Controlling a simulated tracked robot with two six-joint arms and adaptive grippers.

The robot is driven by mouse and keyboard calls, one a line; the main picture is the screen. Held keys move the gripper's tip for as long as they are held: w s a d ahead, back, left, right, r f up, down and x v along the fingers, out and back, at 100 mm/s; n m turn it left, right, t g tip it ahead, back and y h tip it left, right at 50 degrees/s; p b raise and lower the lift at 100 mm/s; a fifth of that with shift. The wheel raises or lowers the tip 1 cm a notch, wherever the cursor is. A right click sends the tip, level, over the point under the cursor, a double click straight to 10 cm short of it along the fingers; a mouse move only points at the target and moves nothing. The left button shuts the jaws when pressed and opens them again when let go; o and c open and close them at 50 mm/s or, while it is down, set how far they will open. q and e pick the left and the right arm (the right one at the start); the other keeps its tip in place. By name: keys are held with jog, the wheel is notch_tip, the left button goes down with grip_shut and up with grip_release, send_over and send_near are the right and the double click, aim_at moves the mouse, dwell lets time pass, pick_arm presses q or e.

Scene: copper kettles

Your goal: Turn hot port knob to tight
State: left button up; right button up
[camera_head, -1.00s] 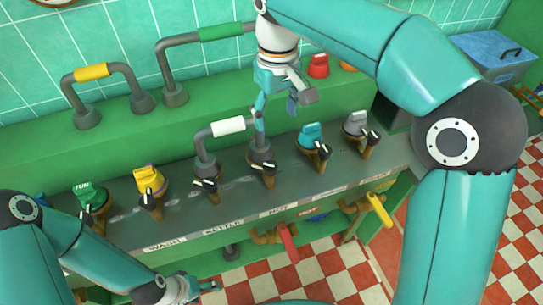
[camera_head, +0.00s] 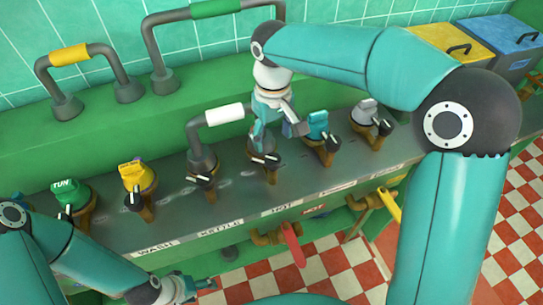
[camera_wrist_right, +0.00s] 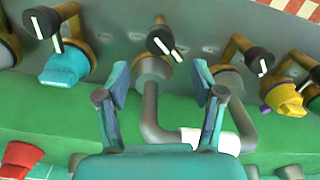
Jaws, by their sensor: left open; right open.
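The hot port knob (camera_head: 272,160) is black with a white pointer mark, on the front of the port behind the HOT label (camera_head: 283,208). In the right wrist view the knob (camera_wrist_right: 162,42) shows just beyond the fingertips. My right gripper (camera_head: 280,132) is open over the hot port. In its wrist view the fingers (camera_wrist_right: 160,80) stand either side of the grey pipe end at this port, with no clear contact. The white-gripped pipe (camera_head: 224,115) links the kettle and hot ports. My left gripper (camera_head: 204,285) is open and empty at the lower left.
Nearby ports carry a teal cap (camera_head: 318,125), a grey cap (camera_head: 365,112) and a yellow cap (camera_head: 135,173), with black knobs in front. A red-handled valve (camera_head: 293,245) hangs below the counter. A yellow-gripped pipe (camera_head: 69,54) stands on the green ledge behind.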

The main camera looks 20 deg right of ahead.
aim_at(273, 158)
notch_tip(273, 158, down, 8)
jog(key=shift+r, duration=0.15)
jog(key=shift+c, duration=0.2)
